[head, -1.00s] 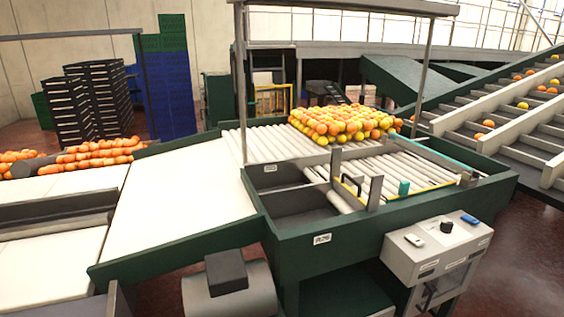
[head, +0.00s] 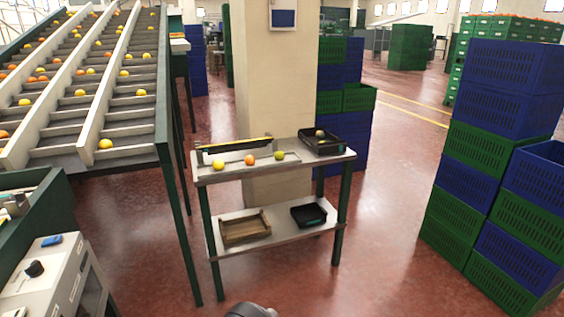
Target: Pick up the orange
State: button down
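An orange (head: 249,159) lies on the top shelf of a small two-tier table (head: 205,176) in the middle of the head view. A yellow fruit (head: 218,167) lies to its left and a yellow-green fruit (head: 279,155) to its right, each apart from it. Another round fruit (head: 319,133) sits in a black tray (head: 336,147) at the table's right end. A dark rounded part at the bottom edge of the view looks like a bit of my arm. My gripper's fingers do not show.
A sloped conveyor (head: 140,103) carrying several fruits stands at the left, close to the table. Stacked blue and green crates (head: 512,75) stand at the right. A pillar (head: 277,80) rises behind the table. The red floor (head: 385,245) is clear in front and to the right.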

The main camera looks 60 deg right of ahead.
aim_at(219, 164)
jog(key=z, duration=1.3)
jog(key=i+j+u, duration=0.2)
jog(key=i, duration=0.6)
jog(key=i+l+u, duration=0.1)
jog(key=i+u, duration=0.15)
jog(key=i, duration=0.55)
jog(key=i+l+u, duration=0.2)
jog(key=i, duration=0.6)
